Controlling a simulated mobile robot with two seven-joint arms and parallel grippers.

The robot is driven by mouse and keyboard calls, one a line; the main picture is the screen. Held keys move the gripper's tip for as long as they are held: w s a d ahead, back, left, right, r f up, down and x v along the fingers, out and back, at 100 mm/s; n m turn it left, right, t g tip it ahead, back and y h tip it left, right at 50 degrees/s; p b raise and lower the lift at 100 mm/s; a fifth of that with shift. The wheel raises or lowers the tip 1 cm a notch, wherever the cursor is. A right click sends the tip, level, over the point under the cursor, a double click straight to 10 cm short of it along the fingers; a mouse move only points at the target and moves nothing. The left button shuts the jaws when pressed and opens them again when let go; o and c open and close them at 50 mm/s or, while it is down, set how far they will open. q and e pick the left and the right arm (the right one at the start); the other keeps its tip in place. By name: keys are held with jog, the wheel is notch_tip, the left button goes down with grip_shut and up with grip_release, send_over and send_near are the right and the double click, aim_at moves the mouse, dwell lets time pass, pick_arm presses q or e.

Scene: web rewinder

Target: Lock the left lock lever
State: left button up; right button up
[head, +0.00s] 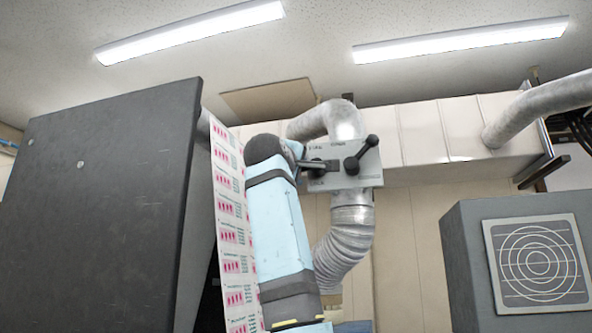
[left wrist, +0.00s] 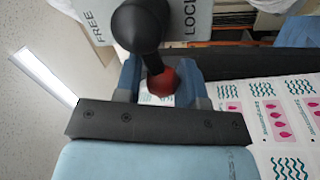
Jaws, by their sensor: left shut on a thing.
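The left lock lever (head: 318,165) is black and sits on the left of a pale lock plate (head: 366,174). In the left wrist view the lever (left wrist: 141,24) has a rounded black knob and a red part (left wrist: 162,80) lower down, between my blue fingers. My left gripper (left wrist: 158,78) is shut on the lever; the exact contact is partly hidden. The knob lies between the words FREE, at left, and LOCK, at right, on the plate (left wrist: 188,12). In the head view my left arm hides part of the plate and the fingertips. My right gripper is not in view.
A second black lever (head: 364,152) is on the plate's right side. A printed web (head: 233,235) runs close along my arm's left, beside a big dark panel (head: 100,200). A silver duct (head: 345,235) hangs behind. A grey box (head: 465,260) stands at right.

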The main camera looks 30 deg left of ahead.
pick_arm(q)
jog(key=shift+w+f, duration=0.1)
jog(key=shift+f, duration=0.1)
jog(key=o, duration=0.9)
jog(key=shift+r, duration=0.1)
jog(key=b+v, duration=0.4)
jog(key=v, duration=0.9)
jog(key=shift+s+b, duration=0.35)
jog(key=shift+b, duration=0.05)
jog(key=shift+d, duration=0.1)
